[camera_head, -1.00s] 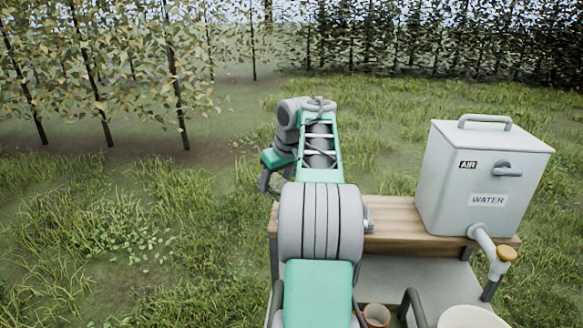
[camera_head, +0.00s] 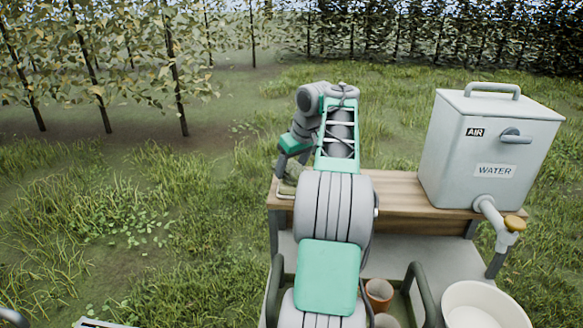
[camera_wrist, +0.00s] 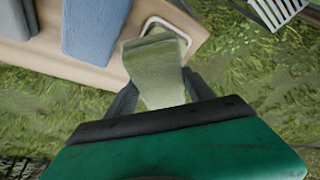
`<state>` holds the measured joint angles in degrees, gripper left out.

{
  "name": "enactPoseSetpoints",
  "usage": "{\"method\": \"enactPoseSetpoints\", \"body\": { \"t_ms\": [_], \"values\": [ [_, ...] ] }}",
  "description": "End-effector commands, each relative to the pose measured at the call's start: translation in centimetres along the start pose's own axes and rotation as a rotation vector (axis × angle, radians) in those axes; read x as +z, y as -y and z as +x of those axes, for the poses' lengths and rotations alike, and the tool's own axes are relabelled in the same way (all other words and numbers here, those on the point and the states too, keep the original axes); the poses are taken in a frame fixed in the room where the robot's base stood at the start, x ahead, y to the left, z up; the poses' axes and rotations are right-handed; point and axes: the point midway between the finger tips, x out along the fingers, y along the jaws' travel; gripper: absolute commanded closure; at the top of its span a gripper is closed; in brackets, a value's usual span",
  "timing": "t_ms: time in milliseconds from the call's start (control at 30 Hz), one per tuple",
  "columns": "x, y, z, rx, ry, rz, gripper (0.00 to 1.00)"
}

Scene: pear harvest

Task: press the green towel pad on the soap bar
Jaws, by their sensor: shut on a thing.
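The pale green towel pad (camera_wrist: 158,78) is held between the two fingers of my gripper (camera_wrist: 160,92) in the wrist view. Its far end overlaps a small white-rimmed dish (camera_wrist: 187,38) at the corner of the wooden table. A pale piece, probably the soap bar (camera_wrist: 157,30), shows in the dish just beyond the pad, mostly hidden by it. I cannot tell whether pad and soap touch. In the head view my gripper (camera_head: 290,168) is at the table's left end, its fingertips hard to make out.
A blue folded cloth (camera_wrist: 95,28) lies on the table (camera_head: 400,190) beside the dish, with a dark grey item (camera_wrist: 14,20) further left. A water tank (camera_head: 490,150) stands at the right end. Below are clay pots (camera_head: 379,290) and a white basin (camera_head: 482,306). Grass lies around.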

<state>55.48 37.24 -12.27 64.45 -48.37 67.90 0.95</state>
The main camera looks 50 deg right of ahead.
Motion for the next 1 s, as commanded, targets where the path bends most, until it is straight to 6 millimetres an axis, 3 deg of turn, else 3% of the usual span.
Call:
{"method": "enactPoseSetpoints", "body": {
  "t_ms": [1000],
  "values": [
    [0.17, 0.01, 0.42, 0.0, 0.0, 0.001, 0.71]
  ]
}}
